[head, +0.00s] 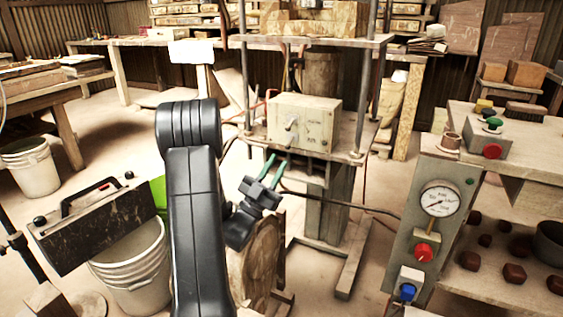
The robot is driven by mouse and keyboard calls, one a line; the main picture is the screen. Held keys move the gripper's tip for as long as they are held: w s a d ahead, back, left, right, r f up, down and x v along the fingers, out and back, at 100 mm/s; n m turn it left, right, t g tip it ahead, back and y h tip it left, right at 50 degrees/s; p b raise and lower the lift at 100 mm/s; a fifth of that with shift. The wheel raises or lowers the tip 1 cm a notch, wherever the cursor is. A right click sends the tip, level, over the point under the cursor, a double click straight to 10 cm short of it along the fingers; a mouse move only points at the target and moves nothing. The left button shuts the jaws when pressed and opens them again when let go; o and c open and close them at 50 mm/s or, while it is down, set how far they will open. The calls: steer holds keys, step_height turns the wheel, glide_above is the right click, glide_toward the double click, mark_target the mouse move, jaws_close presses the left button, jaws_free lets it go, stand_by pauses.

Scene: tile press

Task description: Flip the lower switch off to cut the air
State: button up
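A pale control box (304,121) stands on the press's lower shelf, in the middle of the head view. Its front face carries a light lever switch (292,123), with small dark fittings below and to its right. I cannot make out clearly which fitting is the lower switch, or its position. My gripper (278,160) has two green fingers, spread apart with nothing visible between them. It is in front of and below the box, pointing up toward it, and appears apart from it. My dark arm rises left of the box and hides part of the floor and press area.
At right, a grey panel (456,172) carries a pressure gauge (441,201), a red knob (423,252) and a blue knob (407,292). A cable crosses toward it. A round wooden piece (258,265) is below my gripper.

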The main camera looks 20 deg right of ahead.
mark_target(287, 146)
steer(key=shift+s+a+f+b, duration=0.1)
steer(key=shift+a+f+b, duration=0.3)
steer(key=shift+f+b, duration=0.1)
steer(key=p+x, duration=0.3)
steer(key=x, duration=0.4)
steer(key=shift+d+r, duration=0.25)
steer(key=shift+r, duration=0.05)
steer(key=shift+p, duration=0.35)
steer(key=shift+a, duration=0.1)
steer(key=shift+f, duration=0.15)
